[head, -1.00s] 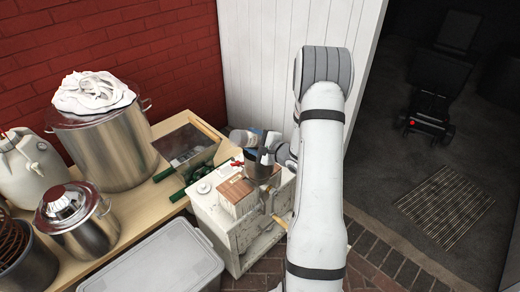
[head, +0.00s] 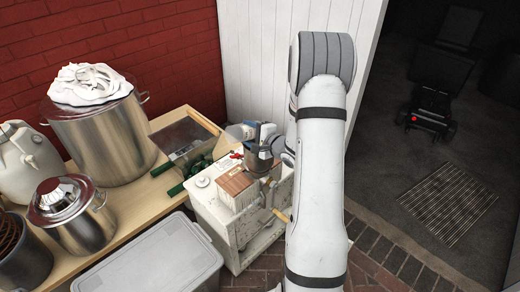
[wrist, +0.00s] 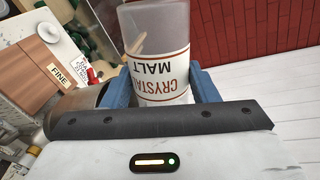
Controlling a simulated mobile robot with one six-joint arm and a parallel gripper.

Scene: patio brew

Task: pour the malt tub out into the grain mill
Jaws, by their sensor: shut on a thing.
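The malt tub, a cloudy clear tub with a "CRYSTAL MALT" label, fills the upper middle of the wrist view (wrist: 168,62). My gripper (wrist: 160,88) is shut on it, a blue finger on each side. In the head view the whitish tub (head: 240,131) appears tipped over beside my gripper (head: 264,131). The grain mill, with a wooden box (head: 237,186) and a dark metal hopper (head: 258,162), sits on a white cabinet just below. In the wrist view its wooden part (wrist: 38,52) is left of the tub.
The worn white cabinet (head: 245,230) stands beside a wooden bench (head: 135,205). A steel pot (head: 105,140), a smaller lidded pot (head: 75,215) and a white jug (head: 28,150) crowd the left. A grey lidded bin (head: 160,260) is in front. A white panel wall stands behind.

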